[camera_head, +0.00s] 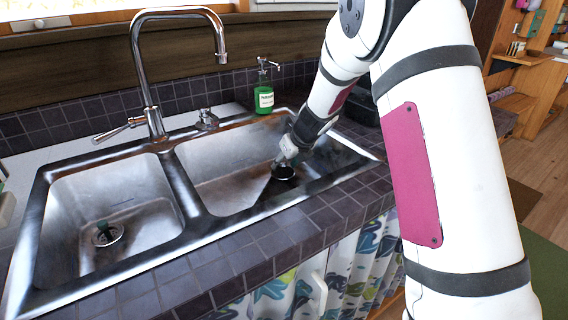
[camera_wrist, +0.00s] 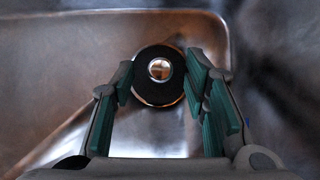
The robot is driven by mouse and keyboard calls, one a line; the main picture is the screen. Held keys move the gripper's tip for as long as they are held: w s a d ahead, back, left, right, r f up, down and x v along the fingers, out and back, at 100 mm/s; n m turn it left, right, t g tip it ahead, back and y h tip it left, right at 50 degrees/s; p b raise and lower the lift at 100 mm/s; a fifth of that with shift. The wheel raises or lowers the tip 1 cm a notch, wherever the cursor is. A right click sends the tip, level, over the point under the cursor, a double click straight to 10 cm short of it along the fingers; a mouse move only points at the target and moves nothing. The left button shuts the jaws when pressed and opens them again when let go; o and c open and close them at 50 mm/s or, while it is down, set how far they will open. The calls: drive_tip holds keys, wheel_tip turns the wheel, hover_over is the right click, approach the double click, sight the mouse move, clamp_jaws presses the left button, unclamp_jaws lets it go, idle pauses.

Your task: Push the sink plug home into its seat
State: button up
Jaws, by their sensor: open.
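The sink plug is a dark round disc (camera_head: 284,174) in the right basin. In the wrist view it is a black disc (camera_wrist: 160,93) with a shiny metal knob (camera_wrist: 160,69) at its centre. A thin coppery edge shows along its lower rim; I cannot tell how deep it sits in its seat. My gripper (camera_head: 287,160) is down in the right basin, right at the plug. In the wrist view its green-padded fingers (camera_wrist: 161,78) are open, one on each side of the knob and apart from it. The seat under the disc is hidden.
The left basin (camera_head: 115,205) has a drain (camera_head: 107,233) with a dark green piece in it. A tall faucet (camera_head: 150,85) stands behind the divider. A green soap bottle (camera_head: 264,95) stands behind the right basin. Basin walls surround my gripper.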

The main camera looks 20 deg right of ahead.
drive_tip(key=v, duration=1.1)
drive_tip(key=shift+a, duration=0.1)
drive_tip(key=s+a+r+n+g, duration=0.1)
drive_tip(key=s+a+r+n, duration=0.1)
drive_tip(key=s+n, duration=0.3)
drive_tip(key=s+a+r+n+g+y, duration=0.1)
drive_tip(key=s+r+n, duration=0.2)
drive_tip(key=s, duration=0.6)
drive_tip(key=s+a+r+n, duration=0.2)
drive_tip(key=s+r+n, duration=0.1)
drive_tip(key=s+n, duration=0.4)
drive_tip(key=shift+s+a+n+g, duration=0.3)
drive_tip(key=shift+a+n+g, duration=0.1)
drive_tip(key=shift+n, duration=0.1)
drive_tip(key=s+d+f+n+g+h, duration=0.1)
drive_tip(key=s+d+n+h, duration=0.1)
drive_tip(key=s+n, duration=0.8)
drive_tip(key=s+d+f+n+g+h, duration=0.15)
drive_tip(key=s+n, duration=0.45)
drive_tip(key=s, duration=0.8)
wheel_tip(320, 180, up, 20)
drive_tip(key=t+p, duration=0.3)
drive_tip(key=p, duration=1.5)
drive_tip(key=shift+d, duration=0.2)
